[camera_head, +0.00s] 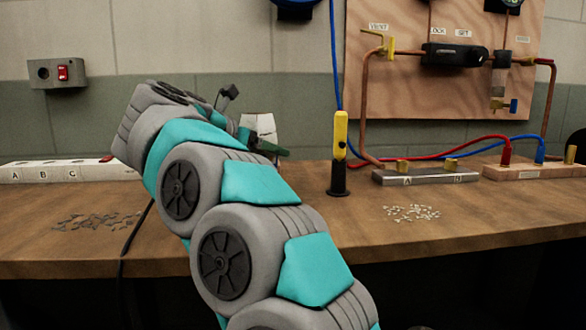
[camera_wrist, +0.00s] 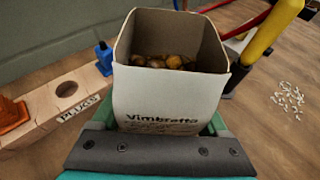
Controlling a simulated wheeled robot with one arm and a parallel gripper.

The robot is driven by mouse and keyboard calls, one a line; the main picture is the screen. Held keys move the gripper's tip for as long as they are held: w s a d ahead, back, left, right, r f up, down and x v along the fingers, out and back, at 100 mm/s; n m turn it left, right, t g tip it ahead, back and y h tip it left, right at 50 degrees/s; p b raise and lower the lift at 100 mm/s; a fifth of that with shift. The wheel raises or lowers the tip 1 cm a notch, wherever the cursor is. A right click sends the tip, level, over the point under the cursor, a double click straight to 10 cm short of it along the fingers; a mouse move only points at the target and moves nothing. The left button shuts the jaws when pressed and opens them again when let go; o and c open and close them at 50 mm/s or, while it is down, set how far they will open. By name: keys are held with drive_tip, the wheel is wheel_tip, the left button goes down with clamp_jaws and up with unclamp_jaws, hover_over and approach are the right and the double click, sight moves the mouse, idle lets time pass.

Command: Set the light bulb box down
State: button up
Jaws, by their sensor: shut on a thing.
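The light bulb box is an open-topped white cardboard carton with dark print on its front. In the wrist view the box (camera_wrist: 165,100) stands upright in the middle, with several round amber-brown things inside. My gripper (camera_wrist: 163,126) is shut on it, with green fingers at its left and right sides. In the head view the box (camera_head: 259,124) shows partly beyond my gripper (camera_head: 262,146), over the bench near the wall. Its underside is hidden, so I cannot tell whether it touches the bench.
The wooden bench (camera_head: 460,220) has a yellow-and-black tool (camera_head: 340,150) standing right of the box. Silver bits (camera_head: 411,212) and dark bits (camera_head: 98,221) lie scattered. A white lettered strip (camera_head: 45,173) is at left. A wooden plug block (camera_wrist: 62,112) is left in the wrist view.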

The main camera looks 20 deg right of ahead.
drive_tip(key=w+d+p, duration=0.1)
drive_tip(key=w+d, duration=0.1)
drive_tip(key=d, duration=0.2)
drive_tip(key=w+d+f+p, duration=0.1)
drive_tip(key=w+d, duration=0.2)
drive_tip(key=d, duration=0.2)
drive_tip(key=w+d+p, duration=0.1)
drive_tip(key=w+d, duration=0.1)
drive_tip(key=d, duration=0.3)
drive_tip(key=shift+w+f, duration=0.15)
drive_tip(key=shift+w, duration=0.2)
drive_tip(key=shift+f, duration=1.8)
drive_tip(key=shift+f, duration=0.1)
drive_tip(key=shift+f+b, duration=0.1)
drive_tip(key=shift+b, duration=0.3)
drive_tip(key=o, duration=1.2)
drive_tip(key=shift+o, duration=0.2)
drive_tip(key=shift+r+p, duration=0.3)
drive_tip(key=shift+p, duration=0.05)
drive_tip(key=b+v, duration=0.1)
drive_tip(key=v, duration=1.1)
drive_tip(key=shift+f+b, duration=0.1)
drive_tip(key=shift+b, duration=0.3)
